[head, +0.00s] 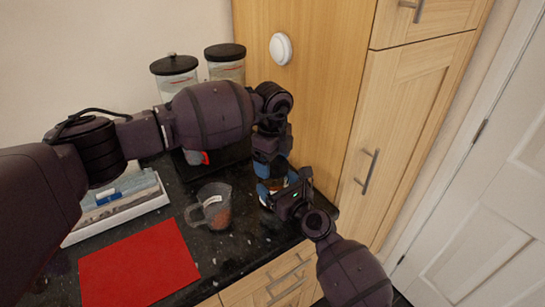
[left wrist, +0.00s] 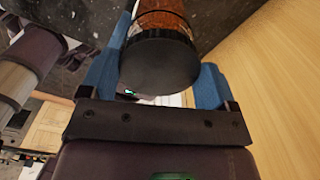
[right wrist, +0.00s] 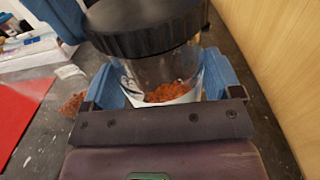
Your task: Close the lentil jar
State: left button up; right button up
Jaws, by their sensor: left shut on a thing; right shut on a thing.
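The lentil jar (right wrist: 165,82) is clear glass with orange-red lentils and a pale label. In the head view it is mostly hidden between my grippers at the counter's right end. Its black ribbed lid (right wrist: 145,28) is over the mouth; I cannot tell whether it is fully seated. The lid (left wrist: 160,62) fills the middle of the left wrist view, between the blue fingers. My left gripper (head: 271,168) comes from above and is shut on the lid. My right gripper (head: 280,197) is shut on the jar's glass body from the front right.
A measuring jug (head: 212,207) with reddish contents stands left of the jar. A red mat (head: 138,265) and a white tray (head: 115,215) lie farther left. Two black-lidded canisters (head: 176,75) stand at the back. A wooden cabinet side (head: 310,100) rises close behind the jar.

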pick_arm(q)
jog(key=shift+f, duration=0.5)
dwell(0.6)
